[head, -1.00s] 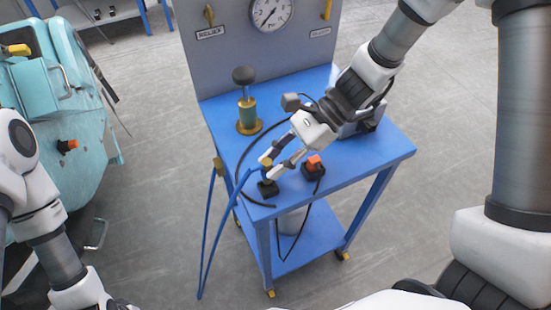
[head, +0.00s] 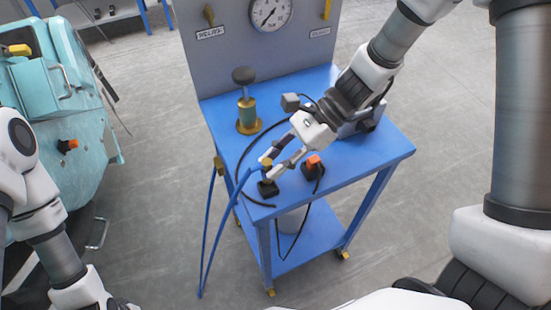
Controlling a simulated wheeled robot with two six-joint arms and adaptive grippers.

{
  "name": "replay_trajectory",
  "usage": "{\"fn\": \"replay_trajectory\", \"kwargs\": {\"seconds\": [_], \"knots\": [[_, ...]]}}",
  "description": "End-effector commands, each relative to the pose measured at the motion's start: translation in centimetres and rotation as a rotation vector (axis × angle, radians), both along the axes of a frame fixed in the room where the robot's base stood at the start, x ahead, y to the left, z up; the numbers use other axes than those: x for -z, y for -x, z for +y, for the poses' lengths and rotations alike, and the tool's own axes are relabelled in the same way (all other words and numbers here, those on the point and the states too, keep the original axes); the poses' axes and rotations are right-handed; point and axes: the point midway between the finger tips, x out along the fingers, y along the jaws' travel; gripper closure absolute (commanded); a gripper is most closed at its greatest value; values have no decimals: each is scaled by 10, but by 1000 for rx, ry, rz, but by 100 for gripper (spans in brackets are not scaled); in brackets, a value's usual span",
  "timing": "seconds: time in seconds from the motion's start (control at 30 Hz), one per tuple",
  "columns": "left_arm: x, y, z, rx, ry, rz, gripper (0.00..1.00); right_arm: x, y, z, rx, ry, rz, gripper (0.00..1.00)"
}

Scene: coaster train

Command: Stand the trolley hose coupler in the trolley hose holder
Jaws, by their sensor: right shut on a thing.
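The trolley hose coupler (head: 266,163), a small brass-coloured piece at the end of a blue hose (head: 241,184), is between the fingertips of my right gripper (head: 267,167). The gripper is shut on it and reaches in from the upper right. The trolley hose holder appears to be the small black block (head: 268,189) at the trolley top's near-left corner. The coupler is upright directly over this block; the fingers partly hide the join, so I cannot tell how deep it sits. My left gripper (head: 112,303) is at the bottom left edge, mostly cut off.
A black cable loops across the top. A teal machine (head: 72,115) stands left, with bare floor between.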

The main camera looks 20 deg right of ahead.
Motion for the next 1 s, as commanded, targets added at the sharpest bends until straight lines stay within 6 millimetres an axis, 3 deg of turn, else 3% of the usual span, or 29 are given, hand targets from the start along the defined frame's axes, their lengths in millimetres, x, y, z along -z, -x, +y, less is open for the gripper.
{"fn": "replay_trajectory", "kwargs": {"seconds": [1.0], "knots": [[6,0,0,0,0,0,100,9,0,0,0,0,0,100]]}}
